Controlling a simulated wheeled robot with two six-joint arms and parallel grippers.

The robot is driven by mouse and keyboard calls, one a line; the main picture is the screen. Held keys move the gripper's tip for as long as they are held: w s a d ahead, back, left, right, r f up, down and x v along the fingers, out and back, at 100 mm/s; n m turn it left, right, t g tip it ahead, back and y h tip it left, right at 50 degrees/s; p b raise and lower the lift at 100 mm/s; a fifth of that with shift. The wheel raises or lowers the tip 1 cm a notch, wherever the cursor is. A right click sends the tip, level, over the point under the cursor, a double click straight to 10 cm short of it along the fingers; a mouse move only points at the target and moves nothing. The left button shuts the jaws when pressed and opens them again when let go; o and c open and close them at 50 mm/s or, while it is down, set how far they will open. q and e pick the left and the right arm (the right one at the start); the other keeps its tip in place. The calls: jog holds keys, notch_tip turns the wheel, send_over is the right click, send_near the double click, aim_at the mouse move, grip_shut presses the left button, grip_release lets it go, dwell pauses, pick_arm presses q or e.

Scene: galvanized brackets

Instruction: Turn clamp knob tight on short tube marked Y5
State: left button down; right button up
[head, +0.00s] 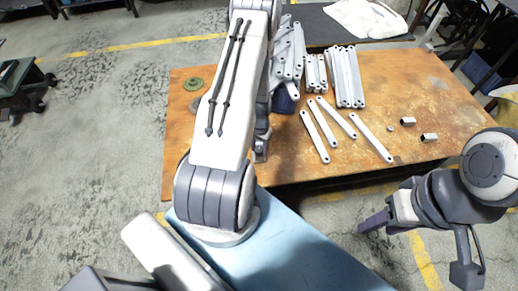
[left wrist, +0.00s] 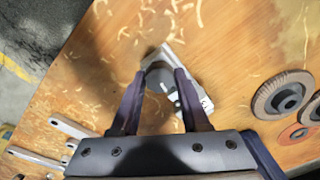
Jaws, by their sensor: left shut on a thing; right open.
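In the left wrist view, my left gripper (left wrist: 160,76) is closed around a dark grey round knob (left wrist: 158,84). The knob sits at a pale metal piece (left wrist: 205,101), which lies slanted on the wooden top and looks like the clamp. The fingers hide part of both. No Y5 mark is readable, and I cannot make out the tube under the knob. In the head view, my left arm hides its own gripper and the knob. My right gripper (head: 375,223) is open and empty, in front of the table at the right.
The rusty-brown table (head: 400,80) holds stacked grey bars (head: 347,75) and several loose bars (head: 314,136). Two short metal tubes (head: 429,137) lie at the right. A green disc (head: 193,84) lies at the left. Brown discs (left wrist: 283,95) are right of the knob.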

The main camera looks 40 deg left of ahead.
pick_arm(q)
jog(key=m, duration=0.2)
jog(key=shift+f+m, duration=0.15)
jog(key=shift+m, duration=0.25)
jog(key=m, duration=0.4)
jog(key=shift+m, duration=0.4)
jog(key=m, duration=0.4)
jog(key=shift+m, duration=0.3)
jog(key=m, duration=0.3)
jog(key=shift+m, duration=0.4)
jog(key=shift+c, duration=2.4)
grip_release()
